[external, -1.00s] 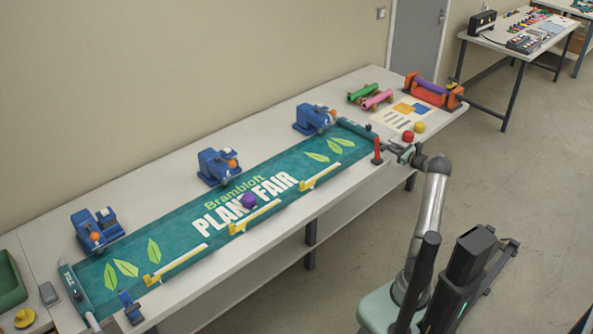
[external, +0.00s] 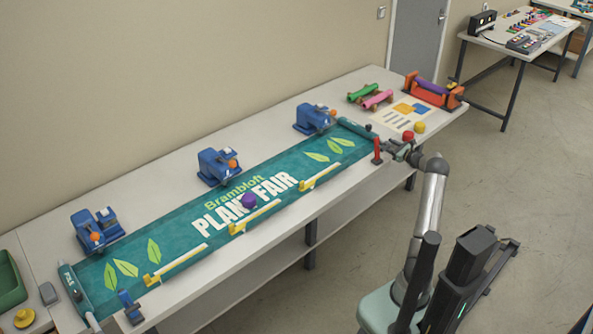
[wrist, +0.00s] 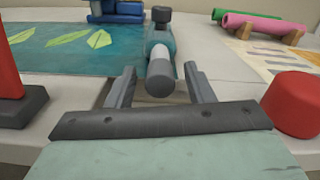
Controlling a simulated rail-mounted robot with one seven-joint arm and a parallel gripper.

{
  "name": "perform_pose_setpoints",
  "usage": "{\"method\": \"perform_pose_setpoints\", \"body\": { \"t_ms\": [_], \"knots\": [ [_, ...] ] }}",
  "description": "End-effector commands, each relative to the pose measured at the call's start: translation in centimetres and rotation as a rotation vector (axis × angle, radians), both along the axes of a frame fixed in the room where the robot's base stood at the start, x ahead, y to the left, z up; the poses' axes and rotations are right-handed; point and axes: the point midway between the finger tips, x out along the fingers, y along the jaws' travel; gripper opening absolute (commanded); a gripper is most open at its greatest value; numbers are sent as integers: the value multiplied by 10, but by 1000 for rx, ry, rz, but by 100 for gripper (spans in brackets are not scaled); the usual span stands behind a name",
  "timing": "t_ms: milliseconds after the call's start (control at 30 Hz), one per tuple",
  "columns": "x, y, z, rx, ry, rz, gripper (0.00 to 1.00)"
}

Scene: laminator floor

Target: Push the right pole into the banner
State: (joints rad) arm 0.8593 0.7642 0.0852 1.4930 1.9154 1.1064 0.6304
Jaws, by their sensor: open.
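The teal banner (external: 180,235) lies along the long table, with white and yellow lettering and green leaves. Its right end has a teal sleeve (external: 355,129); in the wrist view the sleeve (wrist: 157,38) runs away from me. The right pole (wrist: 161,72) sticks out of the sleeve's near end, showing a pale section and a rounded grey end. My gripper (wrist: 159,70) is open, with one finger on each side of the pole's end and visible gaps. In the external view my gripper (external: 390,147) is at the table's front edge, by the banner's near right corner.
A red post on a dark base (wrist: 12,85) stands left of my gripper. A red knob (wrist: 292,104) is close on the right. Blue clamps (external: 218,167) line the banner's back edge, yellow rulers (external: 320,177) its front. Green and pink rolls (external: 376,98) lie behind.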

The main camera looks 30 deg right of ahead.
Motion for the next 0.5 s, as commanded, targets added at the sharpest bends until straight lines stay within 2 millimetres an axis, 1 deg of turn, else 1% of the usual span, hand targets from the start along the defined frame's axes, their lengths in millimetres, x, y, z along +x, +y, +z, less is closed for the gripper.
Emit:
{"method": "perform_pose_setpoints", "body": {
  "t_ms": [167,300,500],
  "knots": [
    [-35,-9,1,1,1,-5,48],
    [-70,-16,1,1,1,-5,48],
    [-116,-25,0,2,2,-5,48]
  ]
}}
